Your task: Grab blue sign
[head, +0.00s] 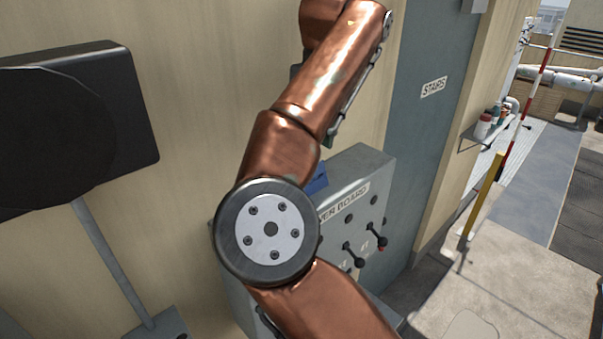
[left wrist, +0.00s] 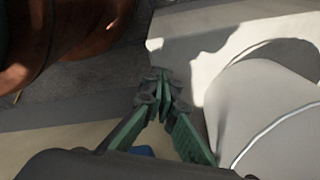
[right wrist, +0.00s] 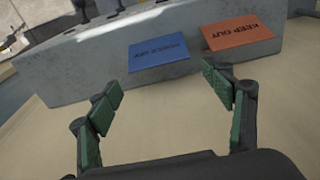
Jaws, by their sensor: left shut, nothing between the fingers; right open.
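The blue sign (right wrist: 158,53) is a flat rectangle with dark lettering, upside down in the right wrist view. It is on the grey box (right wrist: 70,73), beside an orange "KEEP OUT" sign (right wrist: 237,32). In the head view only a small part of the blue sign (head: 317,182) shows behind my copper arm. My right gripper (right wrist: 160,88) is open and empty, with its fingers spread on the near side of the blue sign, apart from it. My left gripper (left wrist: 163,88) is shut and empty, away from the signs over the pale floor.
The power board (head: 362,175) has levers on its front. A dark screen-like panel (head: 110,120) stands on a pole at left. A door marked "STAIRS" (head: 425,125), a shelf with bottles (head: 484,128) and a yellow post (head: 484,190) are at right. Pale floor (head: 500,270) there is clear.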

